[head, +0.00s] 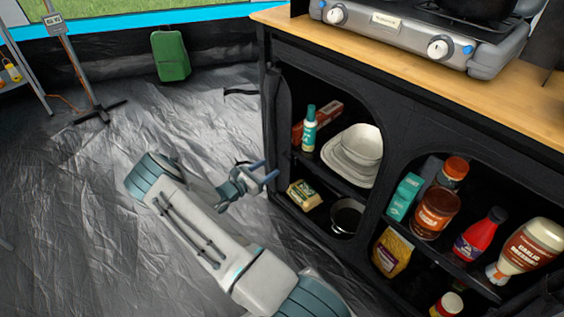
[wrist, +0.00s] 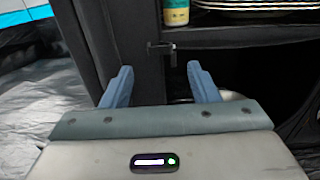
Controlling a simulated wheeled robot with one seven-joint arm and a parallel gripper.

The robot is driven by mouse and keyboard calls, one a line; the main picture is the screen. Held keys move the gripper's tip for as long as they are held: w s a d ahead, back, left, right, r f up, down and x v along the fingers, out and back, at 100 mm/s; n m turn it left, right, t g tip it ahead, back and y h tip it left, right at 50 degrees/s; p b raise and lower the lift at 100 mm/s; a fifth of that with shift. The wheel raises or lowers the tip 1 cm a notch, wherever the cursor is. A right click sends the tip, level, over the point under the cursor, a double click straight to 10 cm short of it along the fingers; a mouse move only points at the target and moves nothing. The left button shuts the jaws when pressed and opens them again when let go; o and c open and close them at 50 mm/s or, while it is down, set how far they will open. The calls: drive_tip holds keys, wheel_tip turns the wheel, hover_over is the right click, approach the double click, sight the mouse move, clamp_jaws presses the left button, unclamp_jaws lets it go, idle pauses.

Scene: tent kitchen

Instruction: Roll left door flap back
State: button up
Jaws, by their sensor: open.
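The black fabric cabinet (head: 385,140) stands on the right with its left opening uncovered. Dark fabric that looks like the left door flap (head: 283,115) hangs bunched along that opening's left edge; black on black, its outline is hard to tell. In the wrist view, a small dark toggle or strap (wrist: 162,47) sticks out sideways from the dark upright at the opening's edge. My gripper (head: 265,173) is open and empty, low in front of the cabinet's left edge.
The left opening holds plates and bowls (head: 353,155), a teal-capped bottle (head: 309,130) and a pot (head: 347,215). The right opening holds several jars and bottles. A stove (head: 400,30) sits on the wooden top (head: 440,75). The grey floor (head: 90,190) on the left is mostly free.

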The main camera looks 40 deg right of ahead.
sight(285, 158)
drive_tip(key=d, duration=0.2)
drive_tip(key=d+b, duration=0.1)
drive_tip(key=d, duration=0.2)
drive_tip(key=d+b, duration=0.1)
drive_tip(key=d, duration=0.1)
drive_tip(key=shift+w+d, duration=0.3)
drive_tip(key=shift+d, duration=0.1)
clamp_jaws()
drive_tip(key=shift+w, duration=1.25)
unclamp_jaws()
drive_tip(key=shift+a, duration=0.1)
